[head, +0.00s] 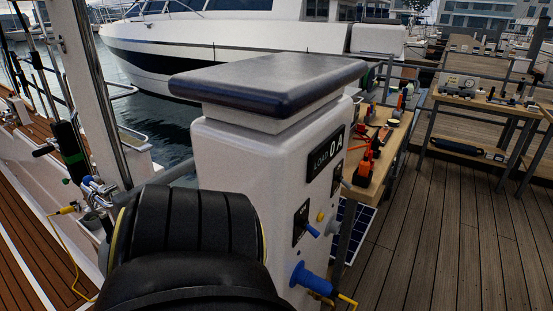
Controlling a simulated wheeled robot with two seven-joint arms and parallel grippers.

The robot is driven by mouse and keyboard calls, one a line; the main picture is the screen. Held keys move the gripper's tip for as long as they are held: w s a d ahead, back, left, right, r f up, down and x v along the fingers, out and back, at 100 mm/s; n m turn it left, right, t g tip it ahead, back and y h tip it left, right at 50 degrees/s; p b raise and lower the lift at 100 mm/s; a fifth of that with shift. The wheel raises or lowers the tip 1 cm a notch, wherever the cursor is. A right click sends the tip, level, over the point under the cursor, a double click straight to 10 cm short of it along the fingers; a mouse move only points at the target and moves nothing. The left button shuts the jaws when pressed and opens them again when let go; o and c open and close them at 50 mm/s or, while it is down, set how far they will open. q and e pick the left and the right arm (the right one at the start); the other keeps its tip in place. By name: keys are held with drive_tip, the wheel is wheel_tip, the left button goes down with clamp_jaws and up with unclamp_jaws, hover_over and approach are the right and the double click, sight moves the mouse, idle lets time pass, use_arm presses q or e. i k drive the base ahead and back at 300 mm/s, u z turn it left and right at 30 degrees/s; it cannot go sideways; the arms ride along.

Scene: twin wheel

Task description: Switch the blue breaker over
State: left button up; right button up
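The white shore-power pedestal (232,155) stands in the middle of the head view under a dark-edged top. Its right-hand face is seen at a steep angle. On it, a black plate (300,222) carries a small blue lever (312,230), which appears to be the blue breaker. The lever sticks out to the right and slightly down; its exact switch position is hard to tell. Below it, a blue plug (311,280) with a yellow cable end sits at the face. The display (328,154) reads LOAD 0A. Neither gripper can be made out.
A large black ribbed shape (190,240) fills the lower front and hides the pedestal's lower left. A workbench with tools (384,145) stands close behind the pedestal at right. Open decking (440,230) lies right. A yellow connector (70,208) and cable are at left.

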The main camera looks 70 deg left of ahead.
sight(316, 233)
drive_tip(key=u, duration=1.45)
drive_tip(key=i, duration=0.35)
drive_tip(key=u, duration=0.9)
